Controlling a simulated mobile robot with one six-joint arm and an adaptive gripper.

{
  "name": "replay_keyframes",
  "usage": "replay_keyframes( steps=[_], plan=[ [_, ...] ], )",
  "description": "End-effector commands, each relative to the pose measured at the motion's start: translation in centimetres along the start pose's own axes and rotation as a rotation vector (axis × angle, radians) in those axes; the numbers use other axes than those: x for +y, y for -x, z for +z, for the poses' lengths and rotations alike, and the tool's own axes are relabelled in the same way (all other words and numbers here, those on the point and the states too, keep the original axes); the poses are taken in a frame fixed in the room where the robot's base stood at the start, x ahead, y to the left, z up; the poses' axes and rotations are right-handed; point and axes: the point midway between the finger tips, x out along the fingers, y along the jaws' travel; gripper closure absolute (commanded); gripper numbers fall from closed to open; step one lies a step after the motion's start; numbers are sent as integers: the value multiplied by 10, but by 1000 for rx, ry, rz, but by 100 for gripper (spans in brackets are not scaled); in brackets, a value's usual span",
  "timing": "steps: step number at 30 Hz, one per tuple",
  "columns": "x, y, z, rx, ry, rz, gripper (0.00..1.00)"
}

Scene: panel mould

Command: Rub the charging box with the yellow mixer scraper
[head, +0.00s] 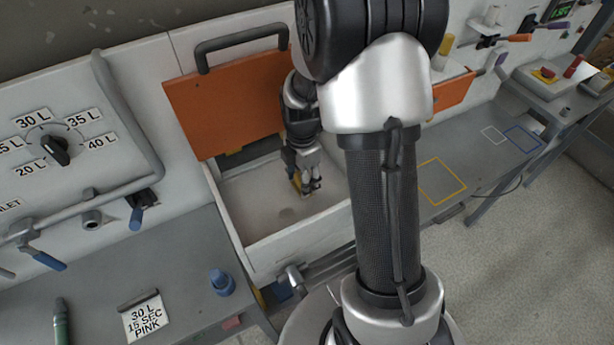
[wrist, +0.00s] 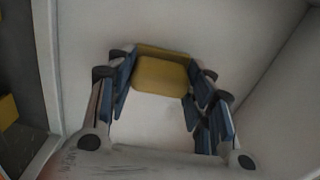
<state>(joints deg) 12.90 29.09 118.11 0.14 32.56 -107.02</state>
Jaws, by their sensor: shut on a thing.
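The charging box (head: 238,205) is an open off-white bin with an orange lid (head: 228,103) raised behind it. Its pale inside (wrist: 265,110) fills most of the wrist view. My gripper (head: 306,188) reaches down into the box. It is shut on the yellow mixer scraper (wrist: 160,76), which shows as a yellow block between the blue-padded fingers in the wrist view. In the head view only a small yellow part of the scraper (head: 296,181) shows beside the fingers. I cannot tell whether the scraper touches the box. My arm hides the right part of the box.
A grey bench on the left holds a blue fitting (head: 221,283), a green tool (head: 61,322) and a sign (head: 145,316). A dial (head: 56,151) and pipes are on the left panel. A yellow outlined square (head: 442,181) marks the clear grey bench on the right.

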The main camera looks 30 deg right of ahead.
Motion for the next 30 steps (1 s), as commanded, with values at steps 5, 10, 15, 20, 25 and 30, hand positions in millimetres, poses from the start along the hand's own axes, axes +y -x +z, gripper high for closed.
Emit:
replay_keyframes(
  steps=[5, 10, 15, 20, 25, 30],
  plan=[
    [1, 1, -17, 0, 3, -1, 74],
    [1, 1, -24, 0, 0, 0, 74],
    [2, 0, -32, 0, 2, 0, 74],
    [3, -1, -46, 0, 3, -1, 74],
    [3, -2, -57, 1, 2, -2, 74],
    [3, -2, -62, 1, 1, -3, 74]
  ],
)
